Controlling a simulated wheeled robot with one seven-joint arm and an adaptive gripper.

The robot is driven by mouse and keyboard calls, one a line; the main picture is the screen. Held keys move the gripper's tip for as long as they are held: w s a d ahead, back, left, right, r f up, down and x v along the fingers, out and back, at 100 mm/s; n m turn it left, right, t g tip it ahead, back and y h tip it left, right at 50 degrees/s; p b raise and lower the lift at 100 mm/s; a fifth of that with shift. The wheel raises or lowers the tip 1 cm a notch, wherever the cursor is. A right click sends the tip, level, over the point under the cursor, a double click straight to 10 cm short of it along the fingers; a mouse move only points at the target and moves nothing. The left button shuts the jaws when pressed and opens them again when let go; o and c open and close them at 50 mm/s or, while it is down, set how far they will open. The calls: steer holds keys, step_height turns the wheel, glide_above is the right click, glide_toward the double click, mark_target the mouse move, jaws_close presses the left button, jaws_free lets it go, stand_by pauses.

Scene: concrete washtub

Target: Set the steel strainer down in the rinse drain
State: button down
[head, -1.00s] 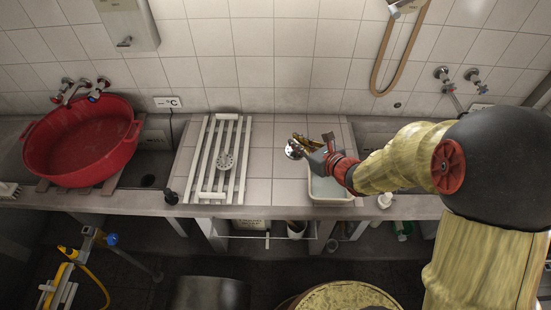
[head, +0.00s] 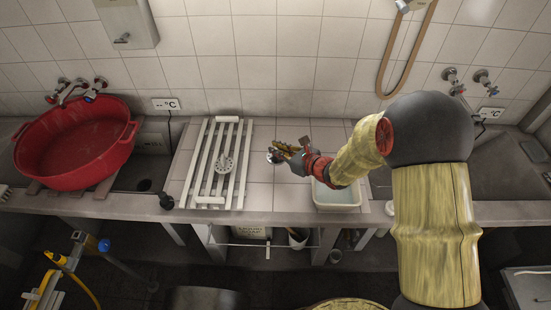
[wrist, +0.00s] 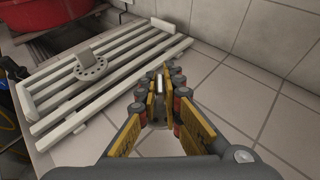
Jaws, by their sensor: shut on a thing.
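The steel strainer (head: 271,158) is a small shiny metal piece at the tip of my gripper (head: 284,150). My gripper is shut on it, above the tiled counter, just right of the slatted rack. In the wrist view my yellow-padded fingers (wrist: 159,94) close on a narrow bright strip of the strainer (wrist: 159,85); most of it is hidden by the fingers. A dark round drain opening (head: 145,185) shows in the left basin, in front of the red tub. The right basin (head: 500,165) is partly hidden behind my arm. No label shows which drain is the rinse drain.
A white slatted rack (head: 239,170) carries a round perforated disc (head: 225,165). A red tub (head: 75,150) stands over the left basin. A black knob-like item (head: 166,201) sits at the counter's front edge. A white water-filled tray (head: 337,208) lies below my forearm. Taps line the wall.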

mark_target(275, 156)
steer(key=shift+w+a+f, duration=0.15)
steer(key=shift+w+f, duration=0.45)
steer(key=shift+f, duration=0.2)
steer(key=shift+w+f+b, duration=0.15)
steer(key=shift+f+b, duration=0.55)
steer(key=shift+f, duration=0.9)
steer(key=shift+f, duration=0.2)
steer(key=c, duration=2)
jaws_free()
steer(key=shift+o, duration=0.2)
